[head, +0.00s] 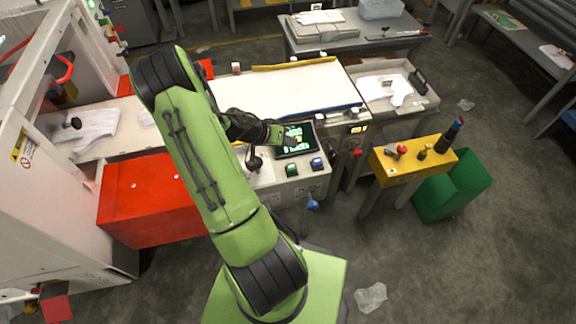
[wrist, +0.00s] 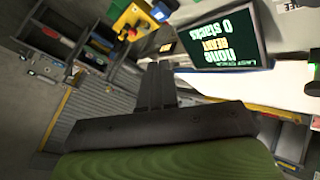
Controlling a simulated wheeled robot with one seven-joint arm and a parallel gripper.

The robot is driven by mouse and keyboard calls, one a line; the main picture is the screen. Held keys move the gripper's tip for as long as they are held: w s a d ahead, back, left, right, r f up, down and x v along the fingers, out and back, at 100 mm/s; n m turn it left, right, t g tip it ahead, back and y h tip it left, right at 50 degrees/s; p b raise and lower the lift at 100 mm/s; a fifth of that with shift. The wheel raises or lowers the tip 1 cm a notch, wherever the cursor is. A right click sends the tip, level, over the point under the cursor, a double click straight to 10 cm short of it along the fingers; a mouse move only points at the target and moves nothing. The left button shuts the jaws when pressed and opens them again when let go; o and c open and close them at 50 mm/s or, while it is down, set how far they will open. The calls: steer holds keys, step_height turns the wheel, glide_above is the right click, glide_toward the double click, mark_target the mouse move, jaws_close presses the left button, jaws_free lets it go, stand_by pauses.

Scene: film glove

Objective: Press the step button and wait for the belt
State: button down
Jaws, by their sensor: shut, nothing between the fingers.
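A green button (head: 292,169) and a blue button (head: 317,163) sit side by side on the front of a pale control panel; I cannot read which is the step button. A dark screen (head: 295,139) with green lettering stands behind them. It also shows upside down in the wrist view (wrist: 222,40), reading "0 stacks", "READY" and "none". The white belt (head: 285,88) lies behind the panel, with nothing visible on it. My gripper (wrist: 157,85) is shut and empty. In the head view my green wrist is beside the screen's left edge; the fingertips are not clear there.
A blue ball knob (head: 312,205) sticks out below the panel. A yellow stand (head: 412,160) with a red button is to the right, beside a green bin (head: 452,185). A red box (head: 150,200) is on the left. A tray (head: 392,88) holds white cloth.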

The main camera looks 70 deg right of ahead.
mark_target(288, 167)
step_height(288, 167, down, 9)
steer(key=b, duration=0.6)
steer(key=shift+r, duration=0.2)
steer(key=shift+f, duration=0.1)
steer(key=shift+b, duration=0.35)
stand_by(1.2)
steer(key=shift+f+b, duration=0.4)
steer(key=shift+b, duration=0.1)
